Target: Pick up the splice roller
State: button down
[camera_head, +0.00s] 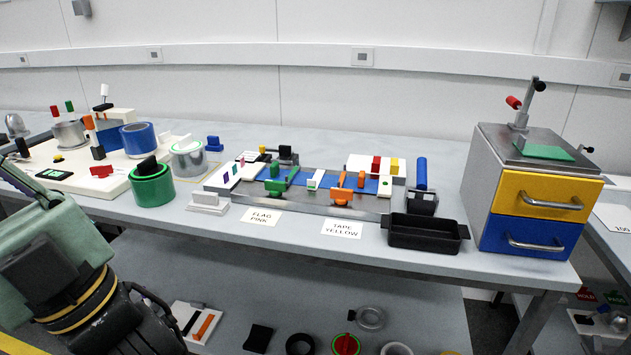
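A blue upright cylinder (421,173) stands in a dark and grey holder (422,203) near the bench's right part; it looks like the splice roller's handle, though I cannot tell for sure. Nothing is touching it from my side. My gripper (150,318) is the dark part at the lower left, beside my green arm link and in front of the bench edge. It is far to the left of the blue cylinder and lower. Its fingertips are not clear, so I cannot tell whether it is open or shut.
A black tray (427,235) sits just in front of the holder. A cabinet with yellow and blue drawers (528,215) stands to the right. A grey plate (300,201) with clamps lies left. Green tape (152,189) stands near my arm. A lower shelf (440,310) holds rolls.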

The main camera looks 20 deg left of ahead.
aim_at(421, 188)
jog(key=i+j+z, duration=0.15)
jog(key=z, duration=0.3)
jog(key=i+j+z, duration=0.1)
jog(key=j+z, duration=0.15)
jog(key=z, duration=0.25)
